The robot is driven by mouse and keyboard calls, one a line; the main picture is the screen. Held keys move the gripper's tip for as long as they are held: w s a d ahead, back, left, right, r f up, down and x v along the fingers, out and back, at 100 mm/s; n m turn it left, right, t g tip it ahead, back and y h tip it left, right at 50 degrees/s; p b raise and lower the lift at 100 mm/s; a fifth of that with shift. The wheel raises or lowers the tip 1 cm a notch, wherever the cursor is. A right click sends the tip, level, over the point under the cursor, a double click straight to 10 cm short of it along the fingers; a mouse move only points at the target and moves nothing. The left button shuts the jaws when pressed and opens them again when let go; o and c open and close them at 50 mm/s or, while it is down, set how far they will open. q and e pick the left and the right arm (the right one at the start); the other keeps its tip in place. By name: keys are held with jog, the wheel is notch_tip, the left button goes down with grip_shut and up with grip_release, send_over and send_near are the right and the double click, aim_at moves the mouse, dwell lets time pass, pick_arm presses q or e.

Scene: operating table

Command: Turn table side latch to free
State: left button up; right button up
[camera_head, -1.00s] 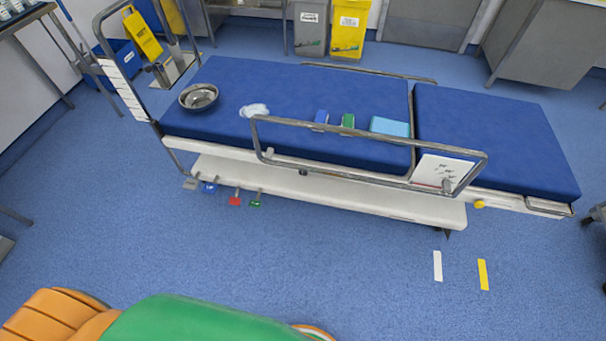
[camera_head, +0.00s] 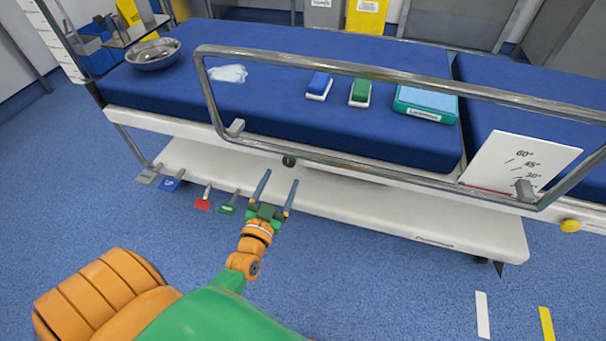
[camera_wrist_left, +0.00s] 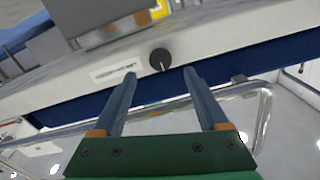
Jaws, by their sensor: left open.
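The side latch is a small round black knob on the white side of the operating table. It shows in the head view (camera_head: 289,161) below the side rail, and in the left wrist view (camera_wrist_left: 160,59). A light pointer line on it runs toward the bottom of the wrist view. A pale label (camera_wrist_left: 113,72) sits to its left, too blurred to read. My left gripper (camera_head: 279,179) is open and empty, with its fingers pointing at the table side. In the wrist view the knob lies just beyond and between the fingertips (camera_wrist_left: 159,75), apart from them. My right gripper is out of view.
The metal side rail (camera_head: 330,157) runs along the table above the knob. Coloured pedals, including a red one (camera_head: 202,203) and a green one (camera_head: 228,208), stick out low at the left. A white lower ledge (camera_head: 390,218) lies under the tabletop.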

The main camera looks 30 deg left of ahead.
aim_at(288, 163)
pick_arm(q)
jog(key=b+x, duration=0.1)
jog(key=x, duration=0.3)
jog(key=shift+w+a, duration=0.1)
jog(key=shift+w, duration=0.25)
jog(key=shift+w+a+r, duration=0.1)
jog(key=shift+w, duration=0.3)
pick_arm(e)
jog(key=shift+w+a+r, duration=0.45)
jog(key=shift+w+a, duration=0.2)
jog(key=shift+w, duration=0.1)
pick_arm(q)
jog(key=shift+c, duration=0.2)
grip_shut()
